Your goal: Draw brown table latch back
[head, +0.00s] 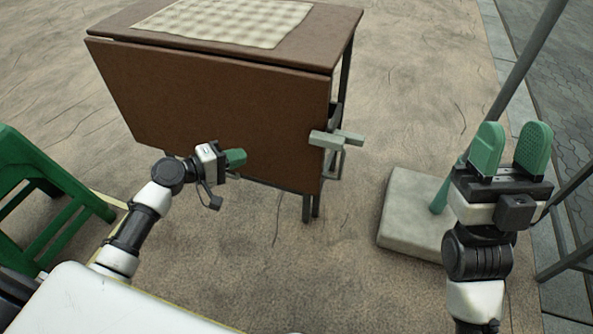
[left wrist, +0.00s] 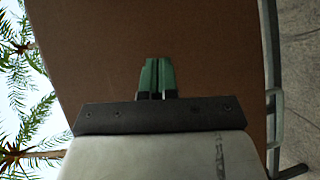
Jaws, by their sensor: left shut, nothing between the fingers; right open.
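The brown table (head: 220,105) stands ahead with a brown panel hanging down its near side. The grey latch (head: 336,139) sits at the panel's right edge, with a bar and a loop-like part below it. In the left wrist view, a grey metal piece (left wrist: 276,118) shows at the panel's right edge. My left gripper (head: 236,157) is shut and empty in front of the panel, left of the latch. Its green fingers (left wrist: 157,76) are together in the left wrist view, facing the brown panel. My right gripper (head: 511,148) is open and empty, well right of the latch.
A checked cloth (head: 228,20) lies on the table top. A green chair (head: 45,195) is at the left. A concrete base (head: 408,215) with a pole stands right of the table, near my right gripper. Sandy ground is clear between table and base.

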